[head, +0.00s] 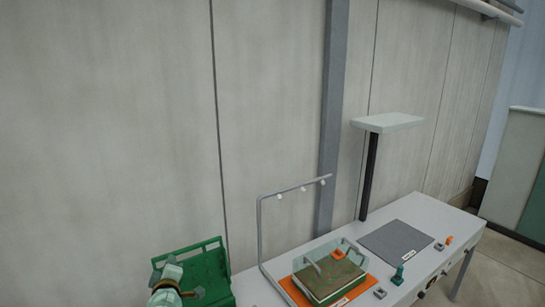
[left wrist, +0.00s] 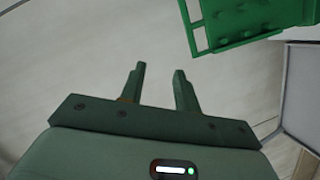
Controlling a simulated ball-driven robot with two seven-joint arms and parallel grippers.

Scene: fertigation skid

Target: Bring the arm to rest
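My left gripper (left wrist: 159,80) shows in the left wrist view with its two fingers apart and nothing between them. Beyond the fingertips is a plain pale surface. A green crate (left wrist: 245,22) is at the upper right of that view, apart from the fingers. In the head view, part of my left arm shows at the bottom left, in front of the green crate (head: 212,262); the left fingers cannot be made out there. My right gripper is in neither view.
A grey bench (head: 410,210) carries an orange mat (head: 287,286) with a tray (head: 330,285), a dark grey pad (head: 395,241) and small fittings. A bent pipe frame (head: 262,235) and a post with a flat top (head: 387,122) rise from it. A wall stands behind.

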